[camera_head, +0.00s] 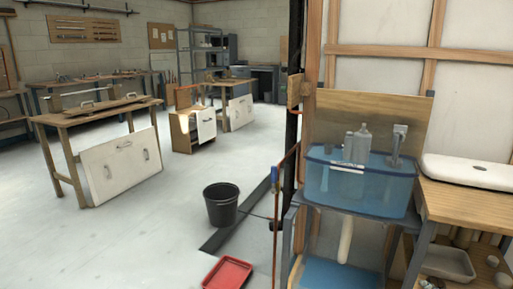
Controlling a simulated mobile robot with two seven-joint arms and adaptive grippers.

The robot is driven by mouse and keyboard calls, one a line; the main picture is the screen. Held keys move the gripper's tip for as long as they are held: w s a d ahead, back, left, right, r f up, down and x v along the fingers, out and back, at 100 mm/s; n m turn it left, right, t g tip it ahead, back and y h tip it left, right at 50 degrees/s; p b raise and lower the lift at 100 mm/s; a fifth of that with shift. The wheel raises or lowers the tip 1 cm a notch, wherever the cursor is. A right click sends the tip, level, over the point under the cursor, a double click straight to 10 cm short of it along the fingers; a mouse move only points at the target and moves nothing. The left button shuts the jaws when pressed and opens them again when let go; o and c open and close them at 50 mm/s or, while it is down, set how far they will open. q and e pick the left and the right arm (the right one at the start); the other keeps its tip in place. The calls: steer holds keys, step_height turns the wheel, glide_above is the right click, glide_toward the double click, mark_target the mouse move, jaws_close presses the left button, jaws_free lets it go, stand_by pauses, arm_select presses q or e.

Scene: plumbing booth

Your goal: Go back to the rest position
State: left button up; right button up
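Neither of my grippers shows in the head view, and no part of my arms is in the picture. The head view looks across the plumbing booth and the workshop behind it. A blue see-through sink basin (358,186) stands on a metal frame at the right, with a grey tap (397,143) at its back. Light grey bottles (360,143) stand at the basin's back, left of the tap.
A black bucket (221,204) and a red tray (228,273) are on the floor. A wooden side table (465,205) holds a white case (470,172) at the right. Workbenches (98,112) stand at the back left.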

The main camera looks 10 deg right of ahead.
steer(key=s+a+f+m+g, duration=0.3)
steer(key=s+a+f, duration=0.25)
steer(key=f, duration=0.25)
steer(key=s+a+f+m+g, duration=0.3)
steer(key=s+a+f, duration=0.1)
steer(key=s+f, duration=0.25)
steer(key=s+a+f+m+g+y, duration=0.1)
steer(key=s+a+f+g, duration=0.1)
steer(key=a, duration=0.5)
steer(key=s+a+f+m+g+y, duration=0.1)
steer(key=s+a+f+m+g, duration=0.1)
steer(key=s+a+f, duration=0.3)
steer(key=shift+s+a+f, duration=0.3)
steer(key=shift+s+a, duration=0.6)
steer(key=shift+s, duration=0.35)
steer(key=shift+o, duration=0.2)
